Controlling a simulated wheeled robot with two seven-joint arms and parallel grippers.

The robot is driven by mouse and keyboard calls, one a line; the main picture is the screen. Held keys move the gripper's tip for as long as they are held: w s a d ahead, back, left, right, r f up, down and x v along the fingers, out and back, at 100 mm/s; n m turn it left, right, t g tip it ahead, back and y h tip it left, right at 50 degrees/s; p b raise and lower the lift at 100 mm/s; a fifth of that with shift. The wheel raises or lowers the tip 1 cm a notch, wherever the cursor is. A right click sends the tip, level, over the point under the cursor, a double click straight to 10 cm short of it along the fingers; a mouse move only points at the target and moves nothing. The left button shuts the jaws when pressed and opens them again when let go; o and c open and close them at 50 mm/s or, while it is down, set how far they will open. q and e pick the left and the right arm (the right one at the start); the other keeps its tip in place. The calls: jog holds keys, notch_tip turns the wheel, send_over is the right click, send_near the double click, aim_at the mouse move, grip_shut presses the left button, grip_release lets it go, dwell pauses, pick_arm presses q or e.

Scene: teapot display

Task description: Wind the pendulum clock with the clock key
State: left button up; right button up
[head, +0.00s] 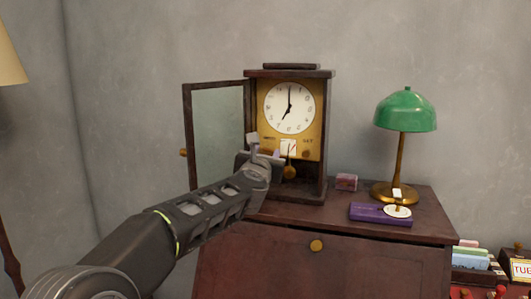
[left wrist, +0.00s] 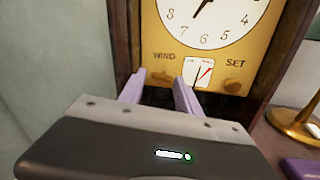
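The pendulum clock (head: 290,107) stands upright on the dark wooden cabinet, its glass door (head: 217,130) swung open to the left. Its dial reads about seven. Below the dial, in the left wrist view, are a WIND label with a brass-coloured piece (left wrist: 163,75) under it, a small gauge (left wrist: 199,71) and a SET knob (left wrist: 233,87). My left gripper (head: 264,148) is at the clock's lower front. Its two pale purple fingers (left wrist: 158,93) are apart, just below the WIND piece; contact cannot be told. I cannot clearly identify the clock key. My right gripper is not in view.
A green-shaded lamp (head: 405,112) stands right of the clock. In front of it lie a purple case (head: 372,213) and a white oval piece (head: 397,211). A small reddish box (head: 346,182) sits beside the clock.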

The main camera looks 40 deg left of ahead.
pick_arm(q)
jog(key=shift+c, duration=0.4)
grip_shut()
jog(key=shift+a, duration=0.1)
jog(key=m+t+b, duration=0.1)
jog(key=m+b, duration=0.2)
jog(key=m, duration=0.2)
jog(key=m+b, duration=0.4)
jog(key=m, duration=0.2)
jog(key=shift+s+a+f+t, duration=0.1)
jog(key=shift+s+a+t, duration=0.05)
jog(key=shift+t, duration=0.25)
jog(key=m+h+b, duration=0.1)
jog(key=m+b, duration=0.2)
jog(key=m, duration=0.3)
jog(key=shift+a+t, duration=0.1)
jog(key=shift+t, duration=0.3)
jog(key=shift+m+h+b, duration=0.6)
jog(key=shift+m+b, duration=0.65)
jog(key=shift+m, duration=1.15)
